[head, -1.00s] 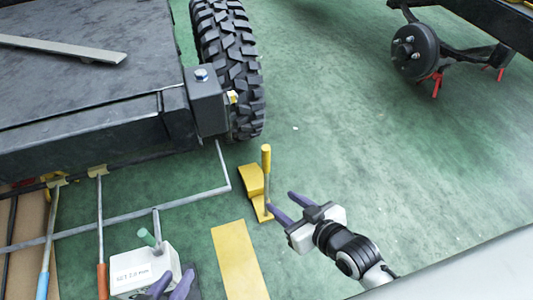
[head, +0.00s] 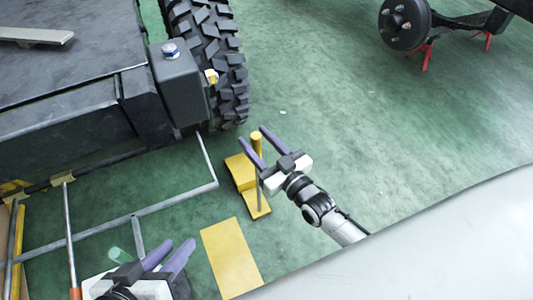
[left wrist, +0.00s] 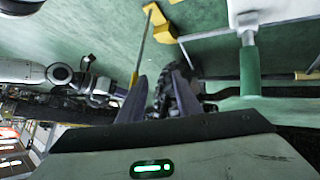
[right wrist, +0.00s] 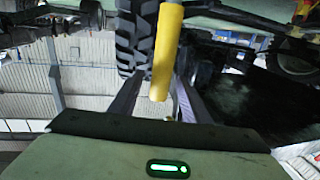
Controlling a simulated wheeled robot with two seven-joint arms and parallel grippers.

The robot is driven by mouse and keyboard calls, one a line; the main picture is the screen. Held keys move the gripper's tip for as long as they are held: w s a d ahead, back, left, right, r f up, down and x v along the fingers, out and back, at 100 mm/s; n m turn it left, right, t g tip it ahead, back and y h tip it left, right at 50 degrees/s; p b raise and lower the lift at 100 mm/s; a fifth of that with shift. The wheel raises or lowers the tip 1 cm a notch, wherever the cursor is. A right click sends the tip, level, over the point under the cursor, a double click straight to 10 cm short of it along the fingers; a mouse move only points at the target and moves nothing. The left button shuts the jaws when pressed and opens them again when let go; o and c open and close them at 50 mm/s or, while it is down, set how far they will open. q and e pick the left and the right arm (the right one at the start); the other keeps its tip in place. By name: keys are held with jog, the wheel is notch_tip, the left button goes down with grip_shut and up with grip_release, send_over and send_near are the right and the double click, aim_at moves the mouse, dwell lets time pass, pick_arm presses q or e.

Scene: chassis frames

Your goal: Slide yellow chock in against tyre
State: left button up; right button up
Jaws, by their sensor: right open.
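The yellow chock (head: 243,172) lies on the green floor just in front of the black tyre (head: 212,60), with a visible gap between them. Its upright yellow handle (head: 257,150) stands on its near side. My right gripper (head: 253,133) is open with its purple fingers either side of the handle. In the right wrist view the handle (right wrist: 165,55) shows between the fingers, with the tyre (right wrist: 136,35) behind. My left gripper (head: 175,246) is open at the lower left, beside a green handle (head: 122,256), away from the chock.
A yellow floor strip (head: 230,258) lies nearer than the chock. A grey bent bar (head: 170,200) runs along the floor left of the chock. The black chassis (head: 70,90) fills the left. Red stands (head: 427,56) are at the far right. The floor right of the tyre is clear.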

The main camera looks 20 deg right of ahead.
jog(key=b+x, duration=0.1)
jog(key=x, duration=0.3)
jog(key=shift+w+a, duration=0.1)
jog(key=shift+w, duration=0.15)
jog(key=c, duration=1.1)
pick_arm(q)
jog(key=shift+w+d+r+t+h, duration=0.2)
jog(key=shift+d+r+t+h, duration=0.25)
jog(key=shift+r, duration=0.3)
pick_arm(e)
jog(key=shift+w, duration=0.1)
